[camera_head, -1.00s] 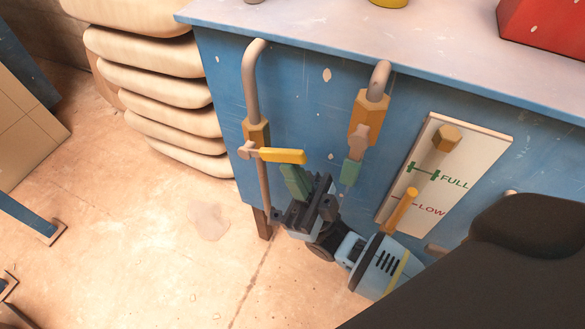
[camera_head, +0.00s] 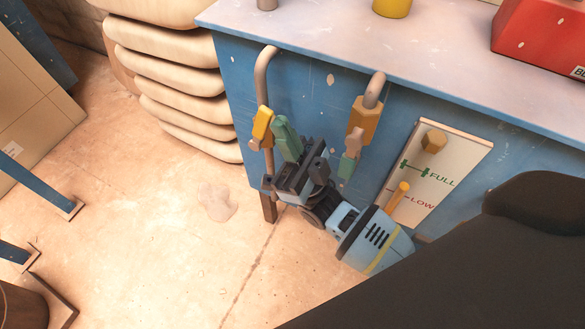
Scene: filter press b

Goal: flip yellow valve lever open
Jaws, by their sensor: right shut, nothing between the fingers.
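The yellow valve lever (camera_head: 262,122) sits on the left bent pipe (camera_head: 265,72) at the front of the blue tank. It looks short and stands roughly in line with the pipe. My right gripper (camera_head: 283,130) is shut and empty, its green fingertips just right of the lever, close to it or touching; I cannot tell which. My left gripper is not in view.
A second pipe with an orange fitting (camera_head: 362,120) and a green lever (camera_head: 347,166) hangs to the right. A FULL/LOW gauge plate (camera_head: 455,160) is beyond it. Stacked sacks (camera_head: 180,85) stand left. A red box (camera_head: 540,40) is on the tank top. Floor at left is mostly clear.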

